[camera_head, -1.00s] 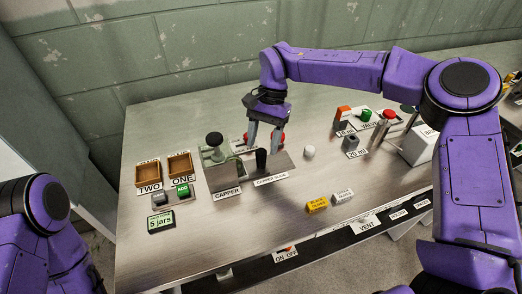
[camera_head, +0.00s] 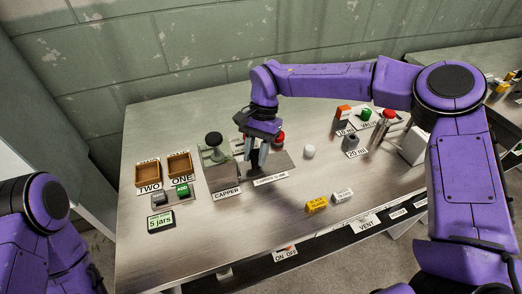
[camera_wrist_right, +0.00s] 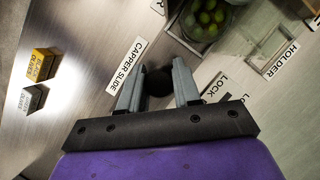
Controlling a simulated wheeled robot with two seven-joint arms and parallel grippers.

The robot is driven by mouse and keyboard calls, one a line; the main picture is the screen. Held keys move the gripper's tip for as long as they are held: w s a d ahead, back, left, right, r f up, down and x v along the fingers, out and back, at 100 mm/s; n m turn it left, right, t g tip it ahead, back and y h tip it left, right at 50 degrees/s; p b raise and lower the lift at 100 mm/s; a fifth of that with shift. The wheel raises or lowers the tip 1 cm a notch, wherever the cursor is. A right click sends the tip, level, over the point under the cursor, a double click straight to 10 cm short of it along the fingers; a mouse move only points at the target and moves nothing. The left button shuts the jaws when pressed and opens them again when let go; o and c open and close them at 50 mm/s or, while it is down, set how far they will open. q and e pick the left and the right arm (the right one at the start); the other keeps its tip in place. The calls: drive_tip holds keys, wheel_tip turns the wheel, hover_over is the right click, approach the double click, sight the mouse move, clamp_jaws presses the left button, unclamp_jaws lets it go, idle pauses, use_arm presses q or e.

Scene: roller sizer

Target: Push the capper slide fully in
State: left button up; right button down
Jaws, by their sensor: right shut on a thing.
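The capper slide is a grey plate (camera_head: 282,161) with a label reading CAPPER SLIDE along its front edge, right of the capper (camera_head: 213,141). My right gripper (camera_head: 256,163) is down at the slide. It is shut on the slide's black handle (camera_wrist_right: 158,82), which shows between the two fingers in the right wrist view. The fingers hide most of the handle in the head view. The capper has a dark round knob on top and a label in front. My left arm shows at the left edge, but its gripper is out of view.
A jar of green olives (camera_wrist_right: 206,17) is beside the slide in the wrist view. A red knob (camera_head: 278,138) is just behind my right gripper. Two wooden trays (camera_head: 180,166) stand left of the capper. A white round knob (camera_head: 309,151) is right of the slide.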

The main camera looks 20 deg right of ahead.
drive_tip(key=shift+a, duration=1.25)
drive_tip(key=c, duration=1.2)
unclamp_jaws()
drive_tip(key=shift+s, duration=0.1)
drive_tip(key=o, duration=0.4)
drive_tip(key=shift+a, duration=0.2)
drive_tip(key=shift+d+r, duration=0.25)
drive_tip(key=v, duration=1)
drive_tip(key=shift+a, duration=0.2)
